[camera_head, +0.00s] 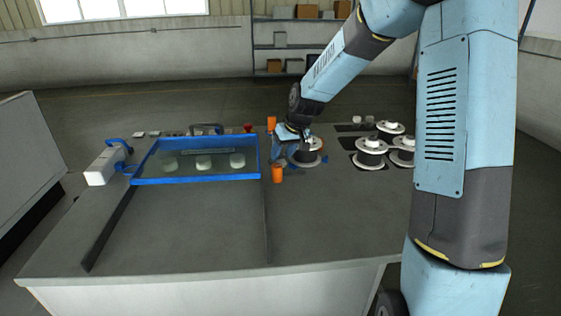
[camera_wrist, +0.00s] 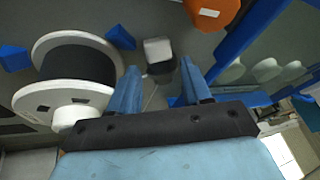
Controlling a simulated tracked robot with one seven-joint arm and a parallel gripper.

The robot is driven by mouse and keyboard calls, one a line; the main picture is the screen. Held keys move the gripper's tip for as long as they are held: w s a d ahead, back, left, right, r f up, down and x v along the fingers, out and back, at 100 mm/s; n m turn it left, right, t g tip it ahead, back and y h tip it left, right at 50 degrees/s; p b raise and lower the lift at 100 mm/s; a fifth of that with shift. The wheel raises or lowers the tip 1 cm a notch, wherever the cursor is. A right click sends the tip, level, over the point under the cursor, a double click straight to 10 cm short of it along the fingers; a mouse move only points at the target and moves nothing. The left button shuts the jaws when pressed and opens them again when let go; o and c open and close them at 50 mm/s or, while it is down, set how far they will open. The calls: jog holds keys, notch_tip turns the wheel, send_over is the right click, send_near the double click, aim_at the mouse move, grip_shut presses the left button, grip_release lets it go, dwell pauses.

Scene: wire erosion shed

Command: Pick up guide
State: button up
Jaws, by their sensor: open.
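My gripper (camera_head: 288,150) is low over the middle of the bench, between the blue-framed tray and a spool. In the wrist view its two blue fingers (camera_wrist: 160,82) stand apart with nothing clamped. A small piece with a white top and dark lower part (camera_wrist: 158,50) shows just beyond and between the fingertips. It may be the guide; I cannot tell for sure, nor whether a finger touches it. In the head view my gripper hides that spot.
A white-flanged spool (camera_wrist: 80,60) sits close left of the fingers, with blue blocks beside it. More spools (camera_head: 370,152) stand to the right. Orange posts (camera_head: 278,174) are nearby. The front of the bench (camera_head: 215,235) is clear.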

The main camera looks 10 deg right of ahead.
jog(key=shift+x, duration=1.45)
jog(key=c, duration=0.9)
jog(key=shift+o, duration=0.2)
jog(key=shift+r, duration=0.15)
